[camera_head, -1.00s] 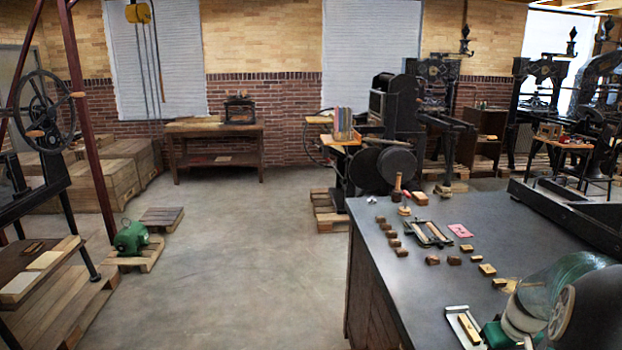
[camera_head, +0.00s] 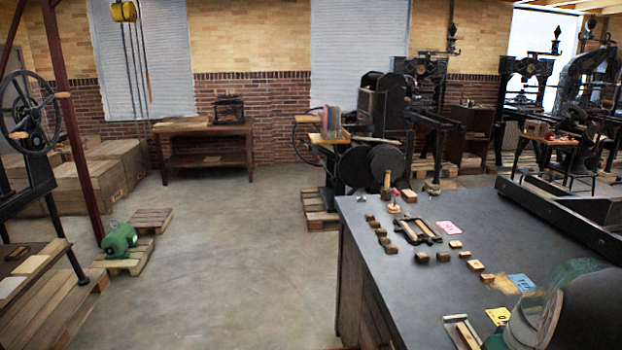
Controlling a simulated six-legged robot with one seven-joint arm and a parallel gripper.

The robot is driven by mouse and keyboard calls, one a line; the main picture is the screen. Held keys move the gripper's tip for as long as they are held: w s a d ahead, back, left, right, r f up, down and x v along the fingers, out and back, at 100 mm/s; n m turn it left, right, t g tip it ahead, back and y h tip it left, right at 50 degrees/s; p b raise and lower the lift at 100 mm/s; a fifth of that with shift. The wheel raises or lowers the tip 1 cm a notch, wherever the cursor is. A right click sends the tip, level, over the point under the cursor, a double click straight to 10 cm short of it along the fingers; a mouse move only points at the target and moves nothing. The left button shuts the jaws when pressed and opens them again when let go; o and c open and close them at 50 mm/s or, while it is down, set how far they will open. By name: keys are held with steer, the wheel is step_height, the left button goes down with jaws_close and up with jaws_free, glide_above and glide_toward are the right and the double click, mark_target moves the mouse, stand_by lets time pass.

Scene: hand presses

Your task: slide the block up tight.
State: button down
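At the bottom edge, right of centre, a pale metal tray (camera_head: 450,321) lies on the dark worktop (camera_head: 395,290). A narrow wooden block (camera_head: 467,335) lies in it, and the frame's lower edge cuts both off. I cannot tell whether the block touches the tray's end. A rounded green and grey part with a dark disc, which looks like my arm, fills the lower right corner just right of the tray. My gripper's fingertips do not show.
Several small wooden blocks (camera_head: 422,257) stand along the worktop around a dark frame (camera_head: 417,231). Pink (camera_head: 451,227), blue (camera_head: 521,283) and yellow (camera_head: 498,316) cards lie there too. A long black press bed (camera_head: 560,215) bounds the right.

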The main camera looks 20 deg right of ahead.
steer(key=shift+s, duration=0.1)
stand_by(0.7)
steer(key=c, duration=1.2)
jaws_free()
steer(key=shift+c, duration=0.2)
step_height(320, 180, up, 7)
